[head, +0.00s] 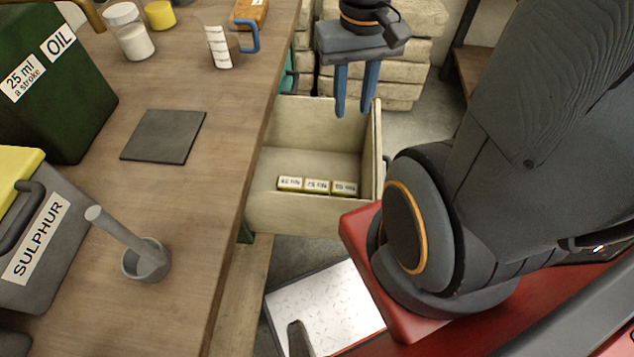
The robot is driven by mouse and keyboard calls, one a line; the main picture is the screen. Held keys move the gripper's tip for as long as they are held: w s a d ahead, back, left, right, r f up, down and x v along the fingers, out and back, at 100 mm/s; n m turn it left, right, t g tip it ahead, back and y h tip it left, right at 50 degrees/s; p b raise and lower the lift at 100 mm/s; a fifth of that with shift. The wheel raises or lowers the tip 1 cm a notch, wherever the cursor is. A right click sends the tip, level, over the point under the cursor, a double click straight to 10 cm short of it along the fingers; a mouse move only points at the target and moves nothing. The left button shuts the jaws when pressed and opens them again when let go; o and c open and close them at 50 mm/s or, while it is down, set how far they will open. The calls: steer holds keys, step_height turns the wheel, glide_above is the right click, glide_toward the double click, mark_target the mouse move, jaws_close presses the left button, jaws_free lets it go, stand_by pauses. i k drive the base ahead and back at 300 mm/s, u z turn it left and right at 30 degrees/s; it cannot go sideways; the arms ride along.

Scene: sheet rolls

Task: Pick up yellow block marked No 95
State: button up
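Three small yellowish blocks with white labels lie side by side in an open drawer: a left block (290,184), a middle block (317,187) and a right block (344,188). Their labels appear upside down and are too small to read surely, so I cannot tell which is No 95. The pale drawer (300,215) is pulled out beside the workbench, and the blocks lie near its front wall. My gripper (353,113) points down with its two blue fingers apart and nothing between them. It is above the back right part of the drawer, away from the blocks.
The wooden workbench (190,220) borders the drawer on the left. It bears a grey square plate (163,136), a mortar with pestle (146,261), a sulphur bin (50,240), an oil container (50,90) and a measuring jug (218,45). Stacked pale sacks (400,85) stand behind.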

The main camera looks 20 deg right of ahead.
mark_target(346, 189)
steer(key=z, duration=0.55)
steer(key=k, duration=1.25)
steer(key=u, duration=0.05)
steer(key=i, duration=0.65)
steer(key=u, duration=0.65)
